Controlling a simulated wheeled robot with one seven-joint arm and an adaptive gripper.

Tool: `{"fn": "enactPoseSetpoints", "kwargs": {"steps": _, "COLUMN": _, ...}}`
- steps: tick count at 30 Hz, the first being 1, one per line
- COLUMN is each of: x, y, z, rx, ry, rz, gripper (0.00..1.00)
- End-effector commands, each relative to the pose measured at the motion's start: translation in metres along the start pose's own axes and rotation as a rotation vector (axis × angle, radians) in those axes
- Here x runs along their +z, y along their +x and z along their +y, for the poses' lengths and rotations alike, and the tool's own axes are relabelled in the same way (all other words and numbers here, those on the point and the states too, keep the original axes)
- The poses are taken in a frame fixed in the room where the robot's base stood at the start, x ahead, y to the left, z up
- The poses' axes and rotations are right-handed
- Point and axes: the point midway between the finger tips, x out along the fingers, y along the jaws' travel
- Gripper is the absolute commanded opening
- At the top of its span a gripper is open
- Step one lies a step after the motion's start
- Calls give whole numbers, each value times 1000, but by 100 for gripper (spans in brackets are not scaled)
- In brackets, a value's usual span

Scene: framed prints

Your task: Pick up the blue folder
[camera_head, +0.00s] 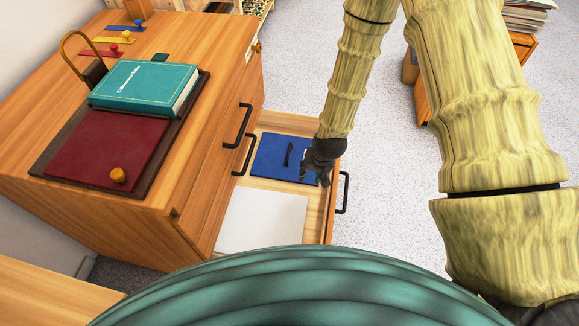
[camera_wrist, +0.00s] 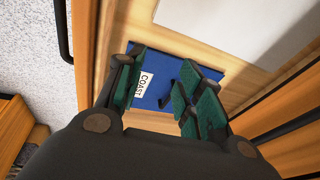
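The blue folder (camera_head: 272,158) lies flat in an open wooden drawer (camera_head: 317,215). It has a small dark handle-like bar on top. In the wrist view the blue folder (camera_wrist: 165,68) shows between and beyond my fingers, with a white label reading "COAST". My gripper (camera_head: 318,176) is at the folder's right side in the head view, over the drawer's outer edge. In the wrist view my gripper (camera_wrist: 160,88) is open, with green-padded fingers apart on either side of the label and bar. Whether the fingers touch the folder I cannot tell.
A white sheet (camera_head: 262,222) lies in the drawer's nearer part. The drawer front with a black handle (camera_head: 343,193) stands right of it. The cabinet top carries a teal book (camera_head: 145,86) and a dark red folder (camera_head: 105,147) with a knob.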

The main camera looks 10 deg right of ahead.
Motion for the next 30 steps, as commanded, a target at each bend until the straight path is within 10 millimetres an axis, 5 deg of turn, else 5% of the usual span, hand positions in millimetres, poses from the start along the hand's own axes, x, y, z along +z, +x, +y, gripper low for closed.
{"fn": "enactPoseSetpoints", "kwargs": {"steps": 1, "x": -12, "y": 18, "z": -4, "rx": -10, "ry": 11, "rz": 16, "gripper": 37}}
{"fn": "enactPoseSetpoints", "kwargs": {"steps": 6, "x": -52, "y": 37, "z": -20, "rx": -43, "ry": 51, "rz": 50, "gripper": 37}}
{"fn": "enactPoseSetpoints", "kwargs": {"steps": 15, "x": -107, "y": 50, "z": -45, "rx": -91, "ry": 104, "rz": 94, "gripper": 37}}
{"fn": "enactPoseSetpoints", "kwargs": {"steps": 23, "x": -122, "y": 52, "z": -52, "rx": -105, "ry": 120, "rz": 103, "gripper": 37}}
{"fn": "enactPoseSetpoints", "kwargs": {"steps": 30, "x": -124, "y": 79, "z": -54, "rx": -105, "ry": 120, "rz": 102, "gripper": 37}}
